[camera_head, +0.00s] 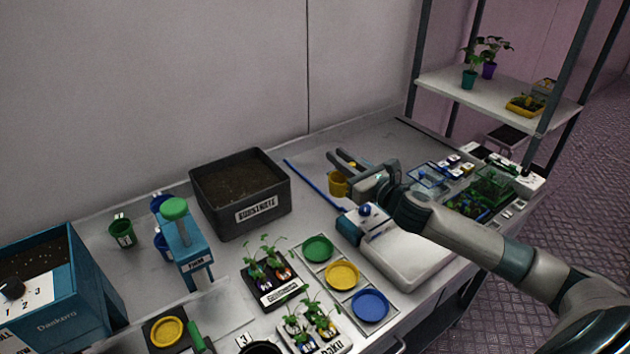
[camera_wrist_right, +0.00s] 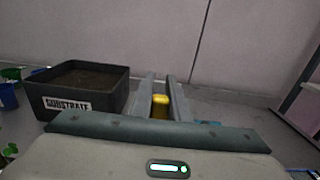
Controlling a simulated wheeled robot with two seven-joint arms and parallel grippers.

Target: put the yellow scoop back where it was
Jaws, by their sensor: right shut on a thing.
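The yellow scoop (camera_head: 338,184) is held by my right gripper (camera_head: 343,164) over the back of the bench, right of the substrate bin. In the right wrist view the yellow of the scoop (camera_wrist_right: 160,104) shows between the two fingers (camera_wrist_right: 161,95) of the right gripper, which are shut on it. Most of the scoop is hidden by the fingers there. I cannot tell whether the scoop touches the bench. My left gripper is not in view.
A black substrate bin (camera_head: 240,215) stands left of the scoop. A blue strip (camera_head: 312,184) lies between them. A white device (camera_head: 405,255) sits in front, beside green, yellow and blue dishes (camera_head: 370,306). Clear boxes (camera_head: 428,180) stand to the right. Seedlings (camera_head: 280,278) stand left of the dishes.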

